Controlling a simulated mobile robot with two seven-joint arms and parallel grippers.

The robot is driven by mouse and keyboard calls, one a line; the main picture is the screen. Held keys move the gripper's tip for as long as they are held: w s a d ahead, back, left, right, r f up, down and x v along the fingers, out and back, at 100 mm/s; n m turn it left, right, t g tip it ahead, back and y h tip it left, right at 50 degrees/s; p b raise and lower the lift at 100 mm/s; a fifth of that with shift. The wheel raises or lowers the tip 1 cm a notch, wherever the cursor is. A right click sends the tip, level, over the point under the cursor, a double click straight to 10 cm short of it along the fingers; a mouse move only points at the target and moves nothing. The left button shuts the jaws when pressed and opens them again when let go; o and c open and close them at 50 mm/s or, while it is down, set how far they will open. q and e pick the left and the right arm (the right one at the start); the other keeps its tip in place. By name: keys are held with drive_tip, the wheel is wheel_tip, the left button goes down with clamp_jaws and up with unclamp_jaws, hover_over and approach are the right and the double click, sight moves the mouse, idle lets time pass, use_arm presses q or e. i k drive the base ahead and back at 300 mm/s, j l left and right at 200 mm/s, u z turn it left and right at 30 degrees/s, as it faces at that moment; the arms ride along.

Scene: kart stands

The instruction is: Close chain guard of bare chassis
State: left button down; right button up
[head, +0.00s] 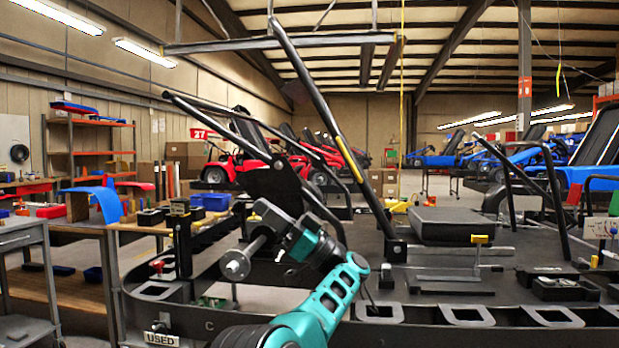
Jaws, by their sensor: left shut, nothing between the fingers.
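The bare black chassis (345,308) spans the foreground, with upright tubes and a flat deck. A dark tilted plate (278,186) stands raised above its left part, beside slanted tubes; I cannot tell for sure whether it is the chain guard. My left gripper (264,212) is at the end of the teal and black arm, just below this plate in the picture. It is shut and empty. I cannot tell whether it touches the plate, and its fingers are hard to make out against the dark frame. My right gripper is not in view.
A long slanted tube (318,105) rises across the middle. A black block (450,224) sits on the deck at right. A workbench (110,229) with parts and a grey cart (25,238) stand at left. Red karts (245,162) and blue karts are behind.

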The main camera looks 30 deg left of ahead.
sight(253, 182)
drive_tip(key=i, duration=1.5)
